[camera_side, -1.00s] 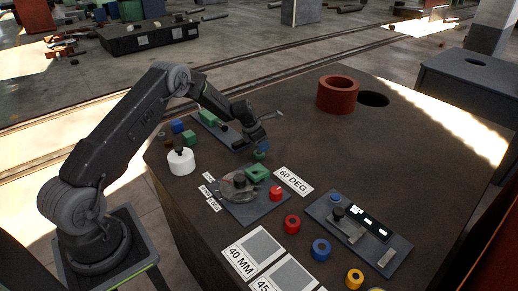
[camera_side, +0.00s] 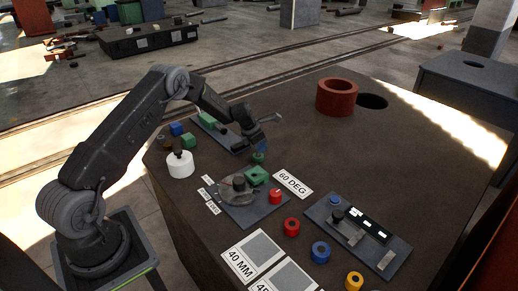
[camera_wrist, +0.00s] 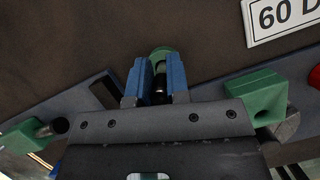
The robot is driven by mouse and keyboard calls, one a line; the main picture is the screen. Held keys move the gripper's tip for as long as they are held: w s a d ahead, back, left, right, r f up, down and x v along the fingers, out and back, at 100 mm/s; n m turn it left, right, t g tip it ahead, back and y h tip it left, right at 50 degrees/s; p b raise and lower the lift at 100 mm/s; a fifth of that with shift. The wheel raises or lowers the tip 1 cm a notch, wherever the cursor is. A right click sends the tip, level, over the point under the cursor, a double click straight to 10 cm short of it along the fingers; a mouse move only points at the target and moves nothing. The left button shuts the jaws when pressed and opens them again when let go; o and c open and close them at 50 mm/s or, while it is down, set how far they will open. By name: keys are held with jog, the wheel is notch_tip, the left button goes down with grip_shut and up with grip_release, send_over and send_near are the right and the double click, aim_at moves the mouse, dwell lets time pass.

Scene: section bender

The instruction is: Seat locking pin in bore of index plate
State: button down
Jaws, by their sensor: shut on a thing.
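My gripper (camera_side: 258,150) is over the dark bench, behind the bending station, in the side view. In the wrist view its two blue fingers (camera_wrist: 158,88) are shut on the locking pin, with a dark shaft and a green round end (camera_wrist: 162,54). The green end (camera_side: 259,157) also shows just below my gripper in the side view. The index plate, a grey disc (camera_side: 236,186), lies on a grey base plate beside a green block (camera_side: 256,175), in front of my gripper. Its bore cannot be made out. The green block (camera_wrist: 254,96) shows at the right in the wrist view.
A red knob (camera_side: 276,196) stands by the disc. A white cylinder (camera_side: 180,164) is at left, and a second base with a green block (camera_side: 209,118) lies behind. Coloured rings and a panel (camera_side: 360,232) are at front right. The bench's middle right is clear.

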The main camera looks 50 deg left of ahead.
jog(key=shift+r, duration=0.5)
jog(key=v, duration=0.3)
jog(key=shift+w+a+r, duration=0.2)
jog(key=shift+w+r, duration=0.05)
jog(key=shift+r, duration=0.25)
jog(key=s+a+r, duration=0.6)
jog(key=s+a, duration=0.1)
jog(key=s, duration=0.1)
jog(key=s+d+r+m+g+h, duration=0.1)
jog(key=s+d+m+g+h, duration=0.15)
jog(key=s+d+m, duration=0.65)
send_over(259, 176)
jog(key=a, duration=0.1)
notch_tip(259, 176, down, 7)
jog(key=shift+s+f+t, duration=0.15)
jog(key=shift+f+t, duration=0.05)
jog(key=shift+f, duration=0.7)
jog(key=shift+s+f+t, duration=0.1)
jog(key=shift+f+t, duration=0.05)
jog(key=shift+f, duration=0.8)
jog(key=shift+f, duration=0.2)
jog(key=c, duration=1.1)
grip_release()
